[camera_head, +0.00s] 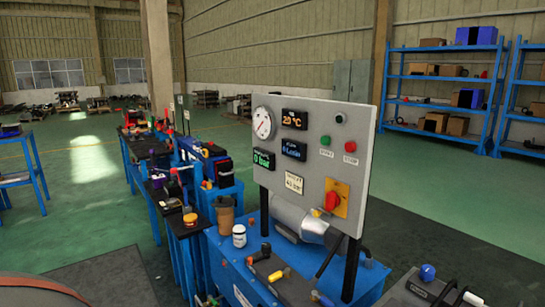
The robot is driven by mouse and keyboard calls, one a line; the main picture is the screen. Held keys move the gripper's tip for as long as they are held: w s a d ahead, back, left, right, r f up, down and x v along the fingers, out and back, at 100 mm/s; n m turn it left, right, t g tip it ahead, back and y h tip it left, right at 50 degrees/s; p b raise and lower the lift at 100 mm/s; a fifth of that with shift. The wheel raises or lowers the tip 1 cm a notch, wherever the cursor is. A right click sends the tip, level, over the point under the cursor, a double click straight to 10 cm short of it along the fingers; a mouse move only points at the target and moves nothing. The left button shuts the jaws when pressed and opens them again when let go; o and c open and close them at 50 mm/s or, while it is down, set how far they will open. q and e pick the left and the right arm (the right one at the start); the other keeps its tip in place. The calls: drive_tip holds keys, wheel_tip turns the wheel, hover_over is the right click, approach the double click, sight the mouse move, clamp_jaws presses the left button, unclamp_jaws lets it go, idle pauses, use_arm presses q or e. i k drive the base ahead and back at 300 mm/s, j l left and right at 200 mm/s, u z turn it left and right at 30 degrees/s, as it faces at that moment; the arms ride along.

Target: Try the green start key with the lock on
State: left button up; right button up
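The green start key (325,141) is a small round button on the right half of a grey upright control panel (222,0). A small label sits under it. To its right is a red button (350,147) with its own label. Lower down, a red rotary switch (333,200) sits on a yellow plate; whether a lock is fitted on it is too small to tell. Neither of my grippers shows in this view, and nothing touches the green key.
The panel also has a round gauge (263,123) and several dark displays. It stands on black posts above a blue machine (245,285) with a metal cylinder (298,219). Cluttered benches stand left behind it. Blue shelves (440,78) stand far right. Green floor is open between.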

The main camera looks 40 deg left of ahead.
sight(325, 140)
drive_tip(key=j+u, duration=0.1)
drive_tip(key=u, duration=0.85)
